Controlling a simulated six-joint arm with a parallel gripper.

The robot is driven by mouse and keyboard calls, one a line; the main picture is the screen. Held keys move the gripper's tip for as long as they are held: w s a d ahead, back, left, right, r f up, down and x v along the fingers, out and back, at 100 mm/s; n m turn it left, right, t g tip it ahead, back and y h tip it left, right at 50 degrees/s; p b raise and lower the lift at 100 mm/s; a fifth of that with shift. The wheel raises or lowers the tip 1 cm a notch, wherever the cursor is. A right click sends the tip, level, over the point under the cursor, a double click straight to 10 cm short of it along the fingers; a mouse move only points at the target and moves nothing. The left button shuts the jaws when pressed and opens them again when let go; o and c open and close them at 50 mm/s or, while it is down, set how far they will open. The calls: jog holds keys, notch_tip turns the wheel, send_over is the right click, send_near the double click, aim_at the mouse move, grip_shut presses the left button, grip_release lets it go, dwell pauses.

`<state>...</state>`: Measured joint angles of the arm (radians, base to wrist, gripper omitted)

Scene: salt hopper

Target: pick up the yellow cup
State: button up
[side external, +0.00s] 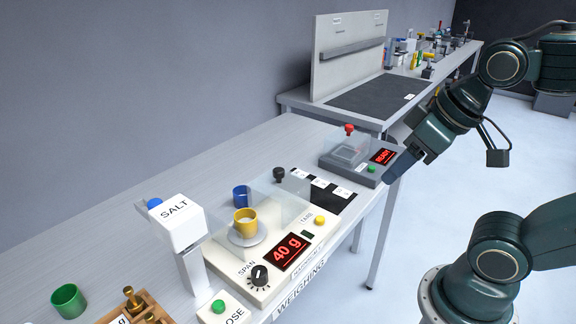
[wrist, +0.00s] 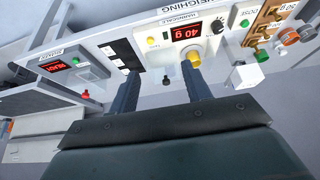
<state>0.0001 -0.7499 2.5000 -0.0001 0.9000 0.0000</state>
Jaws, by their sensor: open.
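The yellow cup (side external: 245,225) stands upright on the round pan (side external: 248,239) of the white weighing scale, with something pale inside it. The scale display reads 40 g. In the wrist view the yellow cup (wrist: 195,58) shows just beyond the tip of the right-hand finger, partly hidden by it. My gripper (side external: 398,168) is open and empty. In the side view it is well to the right of the cup, near the bench's front edge and the READY device. The wrist view shows its two fingers apart (wrist: 159,82).
Clear shield panels (side external: 290,207) stand beside the cup. A blue cup (side external: 239,193) is behind it. The white SALT hopper (side external: 178,226) stands close on the left. A grey READY device (side external: 347,160) with a red knob is at the right. A green cup (side external: 68,301) is front left.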

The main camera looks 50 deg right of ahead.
jog(key=o, duration=0.4)
dwell(0.3)
jog(key=n+g, duration=0.6)
jog(key=n, duration=1.2)
send_over(246, 224)
jog(key=w+d, duration=0.2)
notch_tip(246, 224, down, 7)
jog(key=shift+s+a+f, duration=0.1)
jog(key=shift+f, duration=4.4)
